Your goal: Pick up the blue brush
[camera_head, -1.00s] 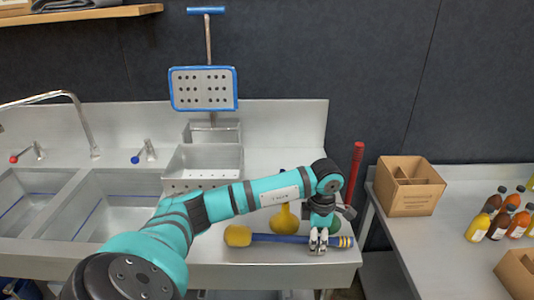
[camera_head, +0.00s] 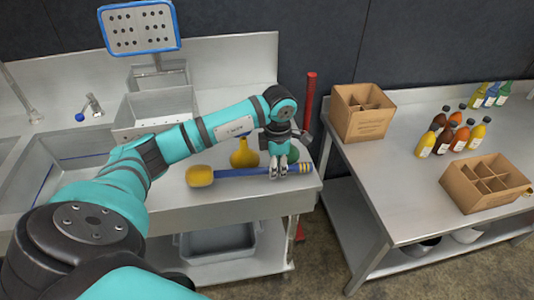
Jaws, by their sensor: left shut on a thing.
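The blue brush (camera_head: 232,173) lies across the steel sink counter, with a round yellow head at its left end and yellow bands near its right end. My left arm reaches over the counter from the left. My left gripper (camera_head: 278,173) points down and is shut on the brush's handle near its right end. The brush looks level and at the counter's surface; I cannot tell if it is clear of it. My right gripper is out of view.
A yellow flask-shaped thing (camera_head: 244,154) and a green thing (camera_head: 292,156) stand just behind the brush. A red pole (camera_head: 310,105) rises behind the counter's right end. A steel table (camera_head: 395,180) at the right holds cardboard boxes (camera_head: 363,115) and several bottles (camera_head: 461,138).

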